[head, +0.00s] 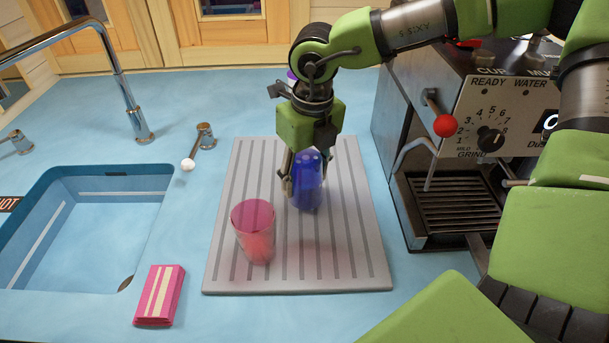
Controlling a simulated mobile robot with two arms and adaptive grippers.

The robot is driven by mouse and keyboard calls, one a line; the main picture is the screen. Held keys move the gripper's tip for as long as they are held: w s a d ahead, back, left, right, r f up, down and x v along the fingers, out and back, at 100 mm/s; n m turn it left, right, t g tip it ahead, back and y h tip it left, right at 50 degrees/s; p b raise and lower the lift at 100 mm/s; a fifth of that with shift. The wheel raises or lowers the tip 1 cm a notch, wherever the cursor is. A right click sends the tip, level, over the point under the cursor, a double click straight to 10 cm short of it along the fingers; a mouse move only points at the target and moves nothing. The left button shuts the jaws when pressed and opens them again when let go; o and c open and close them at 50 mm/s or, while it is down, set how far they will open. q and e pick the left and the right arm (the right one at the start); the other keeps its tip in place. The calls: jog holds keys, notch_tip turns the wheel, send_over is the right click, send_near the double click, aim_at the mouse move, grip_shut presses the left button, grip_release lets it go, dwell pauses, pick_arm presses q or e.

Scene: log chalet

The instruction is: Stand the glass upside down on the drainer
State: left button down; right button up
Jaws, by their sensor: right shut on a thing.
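A blue see-through glass (309,184) is held between the fingers of my right gripper (306,185), which reaches down from above. The glass is close to upright over the middle of the grey ribbed drainer (355,265). Its upper end looks closed and rounded, partly behind the fingers. I cannot tell for sure whether its lower end touches the drainer. A pink see-through glass (254,230) stands mouth up on the drainer, just left and in front of the blue one. My left gripper is not in view.
A coffee machine (470,140) with a red-knobbed lever stands close on the right. A sink (85,240) with a chrome tap (130,100) is at the left. A pink striped packet (159,296) lies near the front. The drainer's right part is clear.

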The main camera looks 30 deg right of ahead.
jog(key=o, duration=1.4)
jog(key=r, duration=0.4)
jog(key=s+r, duration=0.1)
jog(key=r, duration=0.7)
jog(key=shift+s, duration=0.15)
jog(key=shift+f, duration=0.1)
